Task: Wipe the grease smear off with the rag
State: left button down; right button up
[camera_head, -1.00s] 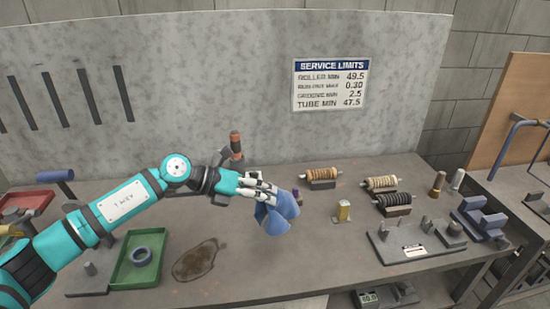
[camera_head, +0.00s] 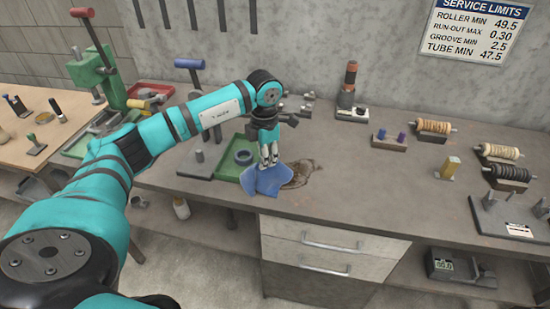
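The blue rag (camera_head: 266,181) is at the bench's front edge, just left of the brown grease smear (camera_head: 304,172). It seems to cover the smear's left side. My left gripper (camera_head: 268,160) points down onto the rag's upper part, with its fingers closed on the cloth. Whether the rag is pressed flat on the bench top is hard to tell. My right gripper is out of view.
A green tray (camera_head: 228,168) with a dark ring (camera_head: 244,157) lies just left of the rag. Rollers on stands (camera_head: 433,130) and a yellow block (camera_head: 451,167) are to the right. The bench top (camera_head: 365,190) right of the smear is clear. Drawers (camera_head: 335,245) are below.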

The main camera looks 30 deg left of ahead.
aim_at(267, 190)
pick_arm(q)
notch_tip(267, 190, down, 8)
jog(key=b, duration=0.5)
jog(key=c, duration=2)
grip_release()
jog(key=shift+r, duration=0.1)
jog(key=o, duration=1.5)
jog(key=shift+f+b, duration=0.9)
jog(key=shift+f, duration=0.4)
jog(key=shift+c, duration=0.6)
jog(key=shift+s, duration=0.1)
grip_shut()
